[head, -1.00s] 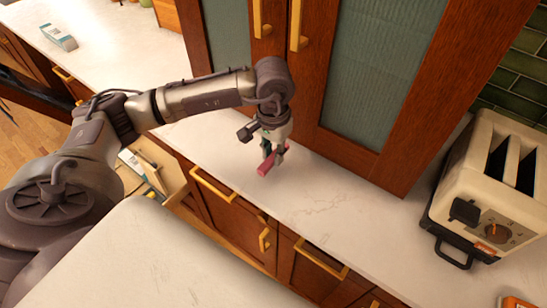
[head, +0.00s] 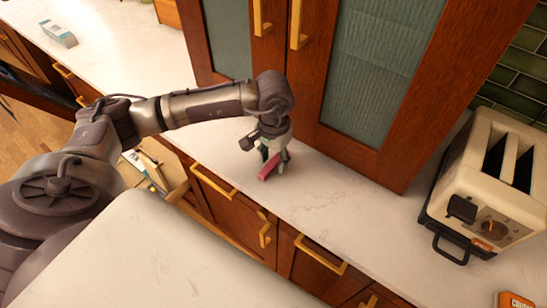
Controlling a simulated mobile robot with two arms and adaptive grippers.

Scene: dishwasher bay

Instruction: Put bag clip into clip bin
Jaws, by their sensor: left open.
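A small pink-red bag clip (head: 269,167) shows at the counter by my left gripper (head: 274,165). My left gripper points down with its fingers open around or just beside the clip; I cannot tell whether they touch it. The clip looks to be at the counter surface, its far part hidden by the gripper. I cannot pick out a clip bin for certain. An open drawer (head: 158,168) with some items in it shows below the counter, left of the gripper. My right gripper is not in view.
The white counter (head: 330,205) is clear right of the clip. A cream toaster (head: 488,190) stands at the right. A tall wooden cabinet (head: 405,110) with glass panels rises behind the gripper. A small box (head: 58,34) lies on the counter at far left. A white surface (head: 150,255) fills the near foreground.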

